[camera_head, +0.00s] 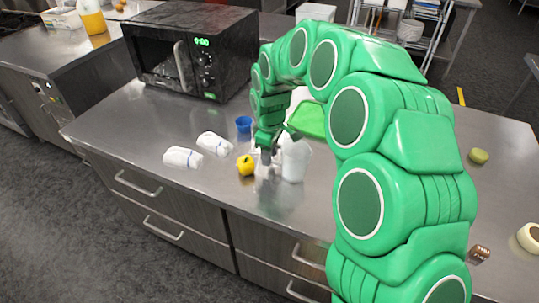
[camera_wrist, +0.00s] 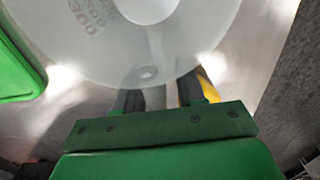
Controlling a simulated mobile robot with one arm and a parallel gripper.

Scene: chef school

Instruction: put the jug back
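The jug (camera_head: 297,160) is white and translucent. It stands upright on the steel counter in the head view, just right of my gripper (camera_head: 268,153). In the wrist view the jug (camera_wrist: 190,40) fills the top of the picture, seen from above, with a pale inside and faint markings. My gripper (camera_wrist: 163,97) has its two dark fingers apart at the jug's near side. A pale strip, perhaps the jug's handle, shows between them; I cannot tell whether they touch it. The fingertips are partly hidden under the jug's rim.
A yellow pepper (camera_head: 246,166) lies close left of my gripper. A blue cup (camera_head: 244,124), two white rolled cloths (camera_head: 214,143) and a green tray (camera_head: 313,120) are nearby. A black microwave (camera_head: 190,55) stands behind. The counter's front left (camera_head: 120,125) is clear.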

